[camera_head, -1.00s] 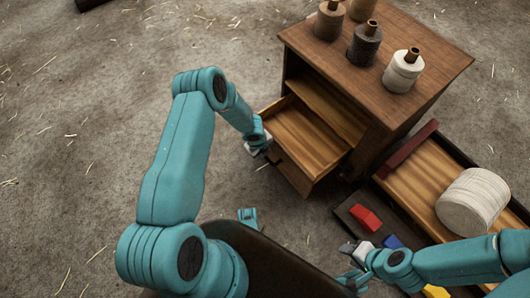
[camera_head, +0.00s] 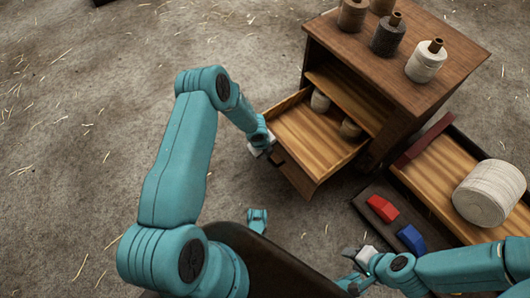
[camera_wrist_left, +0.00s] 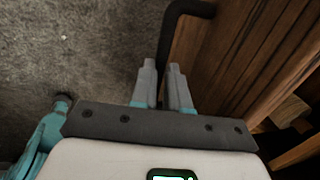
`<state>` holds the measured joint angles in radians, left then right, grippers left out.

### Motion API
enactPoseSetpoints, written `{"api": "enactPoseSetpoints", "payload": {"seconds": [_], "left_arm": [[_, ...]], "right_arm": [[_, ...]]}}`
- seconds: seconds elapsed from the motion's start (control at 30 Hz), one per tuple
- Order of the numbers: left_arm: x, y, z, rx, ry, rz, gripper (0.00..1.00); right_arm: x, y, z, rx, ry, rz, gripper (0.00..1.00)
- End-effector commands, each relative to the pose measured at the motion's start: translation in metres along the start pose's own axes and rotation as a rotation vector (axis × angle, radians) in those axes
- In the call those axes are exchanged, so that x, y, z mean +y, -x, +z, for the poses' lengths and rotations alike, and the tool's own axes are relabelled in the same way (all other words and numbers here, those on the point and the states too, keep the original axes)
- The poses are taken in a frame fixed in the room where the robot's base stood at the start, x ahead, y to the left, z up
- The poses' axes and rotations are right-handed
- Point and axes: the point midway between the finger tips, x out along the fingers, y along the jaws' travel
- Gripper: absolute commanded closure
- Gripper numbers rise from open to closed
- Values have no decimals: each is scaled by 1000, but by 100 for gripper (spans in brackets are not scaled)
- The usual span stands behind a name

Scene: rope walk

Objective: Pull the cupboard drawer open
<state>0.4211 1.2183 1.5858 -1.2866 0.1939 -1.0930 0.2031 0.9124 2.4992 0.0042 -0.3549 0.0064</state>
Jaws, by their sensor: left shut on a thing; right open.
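The wooden cupboard (camera_head: 430,85) stands at the upper right in the head view. Its drawer (camera_head: 310,135) is pulled well out, and two small spools, one pale (camera_head: 320,100) and one brown (camera_head: 350,129), show inside at the back. My left gripper (camera_head: 264,146) is at the drawer's front face, mostly hidden by its own wrist. In the left wrist view its two fingers (camera_wrist_left: 165,88) are shut on the dark, bent drawer handle (camera_wrist_left: 172,45), beside the wooden drawer front (camera_wrist_left: 245,50). My right gripper (camera_head: 352,255) is open and empty at the lower middle, apart from the drawer.
Several thread spools (camera_head: 426,62) stand on the cupboard top. A wooden tray (camera_head: 425,170) holding a big white roll (camera_head: 488,194) is at the right. Red (camera_head: 382,208) and blue (camera_head: 411,238) blocks lie beside it. The straw-strewn floor (camera_head: 90,130) at left is clear.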

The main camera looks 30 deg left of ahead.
Motion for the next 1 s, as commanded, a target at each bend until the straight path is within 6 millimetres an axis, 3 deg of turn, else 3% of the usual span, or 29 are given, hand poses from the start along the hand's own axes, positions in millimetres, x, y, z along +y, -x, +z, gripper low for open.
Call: {"api": "enactPoseSetpoints", "payload": {"seconds": [0.4,0.43,0.5,0.83,1.0], "left_arm": [[-4,0,2,-5,1,-2,100],[-4,0,2,-5,1,-2,82],[-3,1,2,-5,1,-2,60],[-1,4,1,-2,0,-2,60],[-1,31,2,-3,0,-3,60]], "right_arm": [[0,0,0,1,0,0,57],[0,0,0,1,0,0,57],[0,0,0,1,0,0,57],[-1,1,0,0,1,0,57],[-6,12,2,-6,5,-1,57]]}}
